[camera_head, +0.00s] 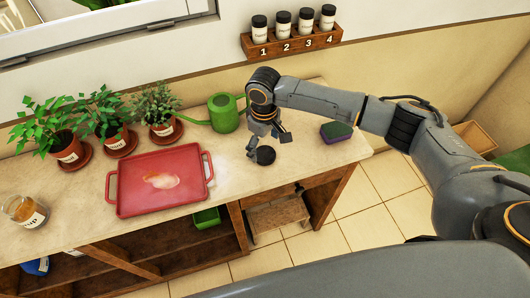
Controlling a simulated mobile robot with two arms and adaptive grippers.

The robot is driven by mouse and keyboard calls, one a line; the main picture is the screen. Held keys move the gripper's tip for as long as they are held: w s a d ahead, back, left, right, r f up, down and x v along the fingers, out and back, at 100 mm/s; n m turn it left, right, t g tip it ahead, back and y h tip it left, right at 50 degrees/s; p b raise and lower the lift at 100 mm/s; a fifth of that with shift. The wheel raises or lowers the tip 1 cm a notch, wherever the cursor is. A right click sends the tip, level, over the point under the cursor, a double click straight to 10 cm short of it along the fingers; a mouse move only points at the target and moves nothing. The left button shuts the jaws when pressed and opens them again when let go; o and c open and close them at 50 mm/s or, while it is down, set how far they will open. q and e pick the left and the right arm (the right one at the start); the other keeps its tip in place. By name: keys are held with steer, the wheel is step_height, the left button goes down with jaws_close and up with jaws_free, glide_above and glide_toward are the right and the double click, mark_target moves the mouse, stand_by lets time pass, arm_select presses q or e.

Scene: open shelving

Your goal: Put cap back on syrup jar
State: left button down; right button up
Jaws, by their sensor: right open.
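The syrup jar (25,212) is a clear jar with amber contents and a white label, standing uncapped at the left end of the counter. A round black cap (265,156) lies on the counter right of the middle. My right gripper (268,144) is open and points down just above and behind the cap, its fingers on either side. I cannot tell whether the fingers touch the cap. My left gripper is not in view.
Potted herbs (68,150) and a green watering can (223,113) stand behind. A sponge (337,130) lies right of the gripper. Four numbered jars sit on a wall rack (290,42).

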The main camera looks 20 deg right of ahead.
steer(key=shift+f, duration=1.3)
steer(key=shift+c, duration=0.4)
steer(key=c, duration=0.8)
steer(key=shift+r, duration=0.1)
steer(key=shift+a+r, duration=0.1)
steer(key=shift+r, duration=0.4)
steer(key=s+d+r+b, duration=0.3)
steer(key=s+d+r, duration=0.1)
steer(key=s+r, duration=0.8)
steer(key=shift+s, duration=0.75)
